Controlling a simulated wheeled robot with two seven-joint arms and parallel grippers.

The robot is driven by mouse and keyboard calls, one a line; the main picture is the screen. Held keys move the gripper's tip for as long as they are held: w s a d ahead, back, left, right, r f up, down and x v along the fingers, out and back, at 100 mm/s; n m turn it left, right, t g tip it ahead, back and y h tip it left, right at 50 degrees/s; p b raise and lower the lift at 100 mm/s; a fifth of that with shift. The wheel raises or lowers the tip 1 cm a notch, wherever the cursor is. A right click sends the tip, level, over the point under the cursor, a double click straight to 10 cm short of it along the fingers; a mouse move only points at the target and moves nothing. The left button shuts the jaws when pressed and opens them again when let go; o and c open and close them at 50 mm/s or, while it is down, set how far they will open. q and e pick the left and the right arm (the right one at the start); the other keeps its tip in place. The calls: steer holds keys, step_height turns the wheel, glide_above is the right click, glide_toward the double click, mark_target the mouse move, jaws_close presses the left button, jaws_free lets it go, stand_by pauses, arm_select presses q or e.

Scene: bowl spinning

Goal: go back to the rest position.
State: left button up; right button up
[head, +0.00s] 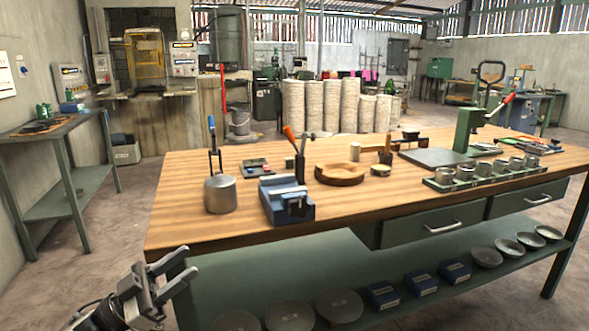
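My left gripper (178,272) shows at the lower left, in front of the near left corner of the wooden-topped workbench (400,205). Its two fingers are spread apart with nothing between them. It is below the level of the bench top and apart from the bench. My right gripper is not in the picture.
On the bench stand a metal pot (220,195), a blue vise-like block (287,203), a wooden bowl (340,174), a green press (467,130) and a tray of metal cups (480,177). Shallow bowls (339,304) lie on the lower shelf.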

arm_select(q)
steer(key=s+d+f+n+t+y+p, duration=0.1)
steer(key=s+d+f+n+t+y, duration=0.3)
steer(key=d+f+n+t+y, duration=0.25)
steer(key=s+f+n+g+y+p, duration=0.1)
steer(key=s+f+n+g+y, duration=0.2)
steer(key=s, duration=0.6)
steer(key=s+f+n+g+y+p, duration=0.1)
steer(key=s+f+n+g+y, duration=0.2)
steer(key=s+f+y, duration=0.5)
steer(key=shift+s+d+f+g, duration=0.3)
steer(key=shift+s+f, duration=0.25)
steer(key=shift+s, duration=0.65)
